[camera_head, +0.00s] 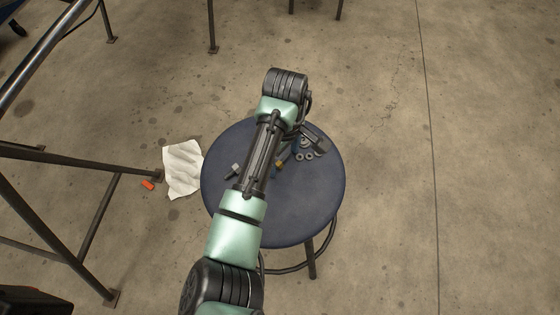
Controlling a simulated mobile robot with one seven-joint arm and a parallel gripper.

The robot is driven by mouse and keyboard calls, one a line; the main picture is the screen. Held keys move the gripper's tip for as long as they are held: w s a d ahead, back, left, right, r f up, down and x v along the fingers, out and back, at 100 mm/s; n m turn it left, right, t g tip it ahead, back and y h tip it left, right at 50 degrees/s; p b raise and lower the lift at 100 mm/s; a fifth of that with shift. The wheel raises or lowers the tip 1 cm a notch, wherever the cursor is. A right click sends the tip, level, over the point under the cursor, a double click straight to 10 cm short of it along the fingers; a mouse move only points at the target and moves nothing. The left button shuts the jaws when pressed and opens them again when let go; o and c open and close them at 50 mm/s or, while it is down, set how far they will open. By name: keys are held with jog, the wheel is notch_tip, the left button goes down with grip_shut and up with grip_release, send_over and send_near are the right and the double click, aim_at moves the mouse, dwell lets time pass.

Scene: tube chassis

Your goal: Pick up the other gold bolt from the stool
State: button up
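The stool (300,215) has a round dark blue seat and stands at the middle of the view. My arm reaches across it from the front and covers a strip of the seat. A small gold bolt (280,163) lies on the seat just right of my arm, partly beside it.
A small silver piece (235,168) lies left of my arm. A white cloth (183,168) and an orange piece (148,185) are on the floor. Dark metal tubes stand left.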

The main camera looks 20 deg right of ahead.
jog(key=c, duration=1.3)
